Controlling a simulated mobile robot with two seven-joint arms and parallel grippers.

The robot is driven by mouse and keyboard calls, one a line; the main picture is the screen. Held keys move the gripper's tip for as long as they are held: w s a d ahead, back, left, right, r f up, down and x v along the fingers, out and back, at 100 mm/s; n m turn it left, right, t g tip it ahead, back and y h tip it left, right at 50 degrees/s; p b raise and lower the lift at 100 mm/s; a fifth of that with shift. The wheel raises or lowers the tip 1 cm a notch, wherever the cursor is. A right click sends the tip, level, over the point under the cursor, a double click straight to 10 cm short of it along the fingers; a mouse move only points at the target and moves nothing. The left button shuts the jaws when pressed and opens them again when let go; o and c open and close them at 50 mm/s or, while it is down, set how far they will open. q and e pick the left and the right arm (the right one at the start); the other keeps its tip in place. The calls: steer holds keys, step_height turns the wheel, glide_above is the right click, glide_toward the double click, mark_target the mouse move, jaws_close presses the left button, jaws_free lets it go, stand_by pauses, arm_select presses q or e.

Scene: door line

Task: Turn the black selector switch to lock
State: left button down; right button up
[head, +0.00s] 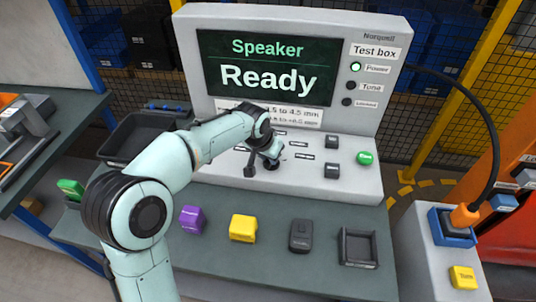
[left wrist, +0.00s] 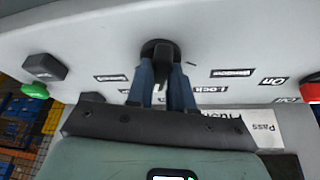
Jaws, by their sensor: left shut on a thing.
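The black selector switch (left wrist: 163,50) is on the grey sloping panel of the test box, between the two blue fingers of my left gripper (left wrist: 166,85) in the left wrist view. The fingers are shut on its handle. In the head view my left gripper (head: 268,150) reaches down to the panel, and my arm and gripper hide most of the switch. A Lock label (left wrist: 205,89) shows beside the fingers in the left wrist view. I cannot tell which label the handle points at. My right gripper is in neither view.
The test box screen (head: 265,75) reads "Speaker Ready", and its Power lamp (head: 356,67) is lit. Purple (head: 192,219) and yellow (head: 243,228) blocks stand on the bench in front.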

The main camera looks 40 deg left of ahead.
arm_select(q)
steer(key=n, duration=0.2)
steer(key=n+y, duration=0.2)
steer(key=n, duration=0.1)
steer(key=shift+w+d+n+g+b, duration=0.2)
steer(key=shift+d+n+g+b, duration=0.1)
steer(key=shift+d+g+b, duration=0.1)
steer(key=shift+w+d+n+g+y, duration=0.1)
steer(key=shift+n+g+y, duration=0.25)
steer(key=shift+n, duration=0.7)
steer(key=shift+w+n+g+y, duration=0.1)
steer(key=shift+n+g+y, duration=0.2)
steer(key=shift+n, duration=0.75)
steer(key=c, duration=1)
jaws_free()
steer(key=shift+r, duration=0.1)
steer(key=p+v, duration=0.1)
steer(key=v, duration=1.2)
steer(key=shift+r+p, duration=0.15)
steer(key=shift+p, duration=0.25)
steer(key=shift+s, duration=0.15)
